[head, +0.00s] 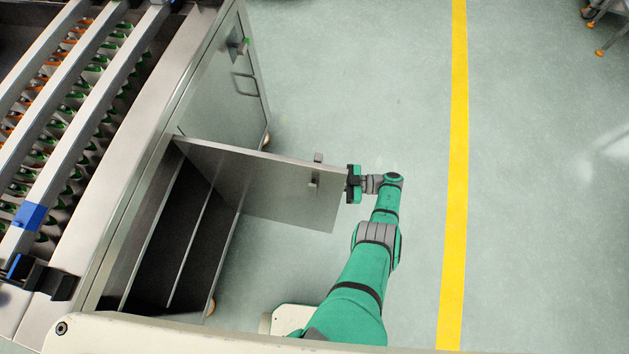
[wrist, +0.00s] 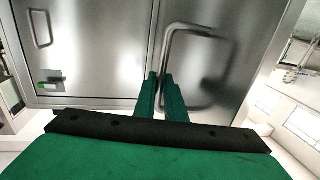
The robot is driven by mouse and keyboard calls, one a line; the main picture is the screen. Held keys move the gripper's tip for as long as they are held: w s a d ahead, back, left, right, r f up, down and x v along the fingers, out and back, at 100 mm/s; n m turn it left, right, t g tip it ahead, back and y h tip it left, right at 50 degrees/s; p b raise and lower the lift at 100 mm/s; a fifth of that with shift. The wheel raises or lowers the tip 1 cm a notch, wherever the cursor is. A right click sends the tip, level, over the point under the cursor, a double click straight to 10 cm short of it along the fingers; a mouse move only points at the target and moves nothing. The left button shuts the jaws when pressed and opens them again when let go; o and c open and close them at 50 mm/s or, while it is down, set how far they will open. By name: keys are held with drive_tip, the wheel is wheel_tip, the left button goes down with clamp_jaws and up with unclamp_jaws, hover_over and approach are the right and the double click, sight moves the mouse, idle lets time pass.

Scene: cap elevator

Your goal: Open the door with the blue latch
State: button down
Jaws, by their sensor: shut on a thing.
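A grey metal cabinet door (head: 265,184) stands swung out from its cabinet in the head view, with the dark interior open below it. A small latch part (head: 315,177) shows near its free edge; I see no blue on it. My gripper (head: 353,184) is at that free edge. In the wrist view the fingers (wrist: 162,92) are shut at the near leg of a bent metal handle (wrist: 176,48) on a steel panel. The exact contact is partly hidden by the fingers.
A neighbouring closed door (head: 225,90) carries a green latch (head: 242,46) and a handle (head: 244,84). The green latch also shows in the wrist view (wrist: 52,83). Open floor (head: 405,80) lies to the right, crossed by a yellow line (head: 458,150). A rack with blue parts (head: 29,215) tops the cabinet.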

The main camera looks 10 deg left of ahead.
drive_tip(key=c, duration=1.8)
unclamp_jaws()
drive_tip(key=shift+s, duration=0.1)
drive_tip(key=shift+d, duration=0.1)
drive_tip(key=shift+s, duration=0.1)
drive_tip(key=shift+r, duration=0.15)
